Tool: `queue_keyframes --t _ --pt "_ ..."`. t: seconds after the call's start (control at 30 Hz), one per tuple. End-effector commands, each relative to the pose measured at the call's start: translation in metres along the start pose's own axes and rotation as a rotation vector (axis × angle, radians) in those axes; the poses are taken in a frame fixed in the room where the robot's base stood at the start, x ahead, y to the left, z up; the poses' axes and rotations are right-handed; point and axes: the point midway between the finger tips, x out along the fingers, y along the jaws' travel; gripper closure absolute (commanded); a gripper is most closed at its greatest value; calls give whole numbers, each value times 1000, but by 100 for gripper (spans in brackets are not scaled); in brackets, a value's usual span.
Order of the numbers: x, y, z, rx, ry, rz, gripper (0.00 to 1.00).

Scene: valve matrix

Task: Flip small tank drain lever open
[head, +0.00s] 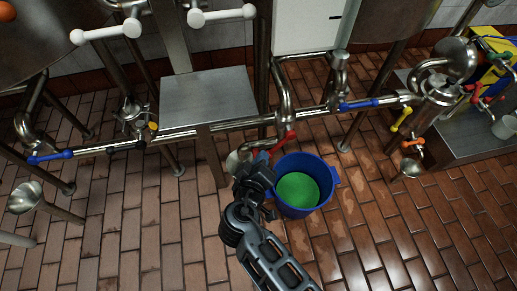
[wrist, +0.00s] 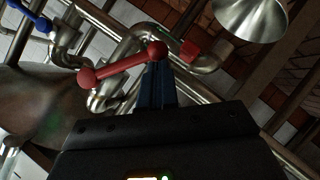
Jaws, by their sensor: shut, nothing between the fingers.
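A red lever (head: 285,140) sits on the steel pipe above the blue bucket in the head view. In the wrist view a red bar with a round knob at each end (wrist: 122,65) lies tilted across the pipework. My gripper (head: 262,157) is just left of and below the red lever, and its fingers are shut and empty. In the wrist view the blue fingers (wrist: 157,82) point up at the bar's right knob. I cannot tell whether they touch it. No label shows which lever is the small tank drain.
A blue bucket (head: 334,178) with green inside stands right of my gripper. Blue levers (head: 50,156) (head: 360,104) and a yellow lever (head: 402,118) sit along the pipe. The foreground floor is clear.

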Motion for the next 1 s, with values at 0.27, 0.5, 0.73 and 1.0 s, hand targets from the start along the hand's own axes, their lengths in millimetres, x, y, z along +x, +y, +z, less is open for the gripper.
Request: queue_keyframes --t 0.27,0.5,0.73,1.0 --pt "16 -4 23 -82 -1 57 100" --pt "25 0 37 -80 0 54 100" --pt "30 2 46 -81 -1 51 100" --pt "34 5 52 -80 -5 51 100"
